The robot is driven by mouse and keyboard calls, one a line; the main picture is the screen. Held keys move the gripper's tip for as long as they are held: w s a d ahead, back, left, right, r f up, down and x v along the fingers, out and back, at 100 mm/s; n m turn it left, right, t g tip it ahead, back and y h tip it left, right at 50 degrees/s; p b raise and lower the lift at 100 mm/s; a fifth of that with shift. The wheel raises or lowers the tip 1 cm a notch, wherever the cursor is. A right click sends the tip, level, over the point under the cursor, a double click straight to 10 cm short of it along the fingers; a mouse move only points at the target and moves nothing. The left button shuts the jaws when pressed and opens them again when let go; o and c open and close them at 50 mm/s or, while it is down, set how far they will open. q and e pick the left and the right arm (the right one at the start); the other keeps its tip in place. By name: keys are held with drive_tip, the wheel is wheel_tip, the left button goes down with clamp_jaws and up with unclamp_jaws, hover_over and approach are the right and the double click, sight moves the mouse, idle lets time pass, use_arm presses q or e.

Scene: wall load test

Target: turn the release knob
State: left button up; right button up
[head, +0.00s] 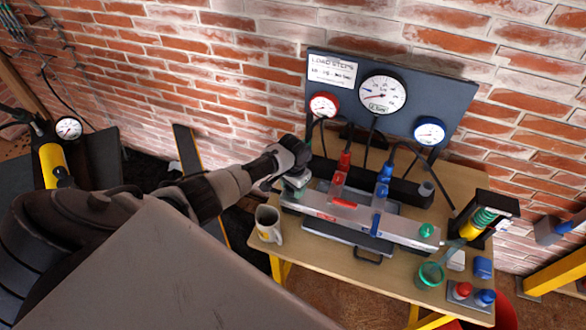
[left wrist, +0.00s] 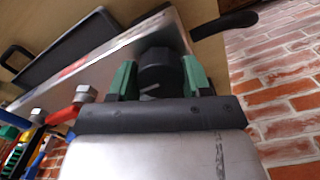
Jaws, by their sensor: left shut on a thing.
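The release knob (left wrist: 155,68) is black with a short white mark, at the end of a silver manifold block (left wrist: 115,60) in the left wrist view. My left gripper (left wrist: 158,76) has its green-padded fingers on both sides of the knob and is shut on it. In the head view my left gripper (head: 296,180) is at the left end of the silver manifold (head: 330,207) and hides the knob. My right gripper is not in view.
A gauge panel (head: 440,90) stands behind the manifold. Red (head: 342,166) and blue (head: 383,178) fittings rise from the block. A mug (head: 268,226) stands close to my left gripper. A cup (head: 430,275) and red and blue buttons (head: 470,294) sit at the right.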

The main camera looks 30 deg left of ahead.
use_arm(q)
drive_tip(key=o, duration=0.9)
wheel_tip(320, 180, up, 11)
drive_tip(key=shift+f+b, duration=0.1)
drive_tip(key=shift+b, duration=0.35)
